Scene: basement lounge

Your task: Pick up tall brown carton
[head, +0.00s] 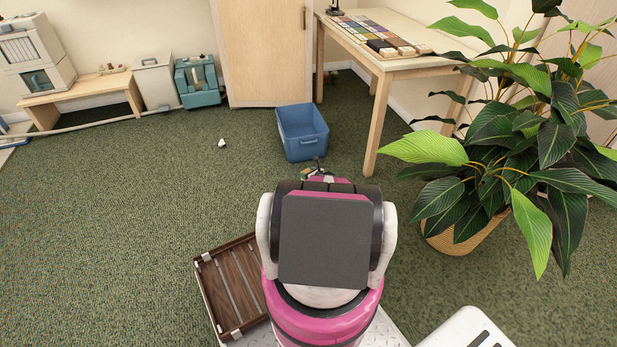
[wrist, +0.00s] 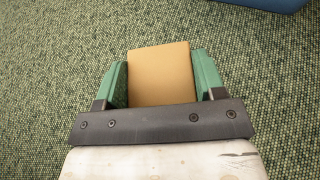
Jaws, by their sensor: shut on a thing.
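The tall brown carton (wrist: 160,72) shows in the wrist view as a plain tan block between the two green fingers of my gripper (wrist: 159,77). The fingers are shut on it, one along each side. Green carpet shows around the carton; I cannot tell how far it is above the floor. Its lower part is hidden from the wrist camera. In the head view my arm blocks the sight of the carton.
A blue open bin (head: 303,134) stands on the carpet just beyond my arm. A wooden table (head: 430,68) and a large potted plant (head: 455,238) are on the right. A slatted wooden tray (head: 235,285) lies left of my arm. The left carpet is mostly clear.

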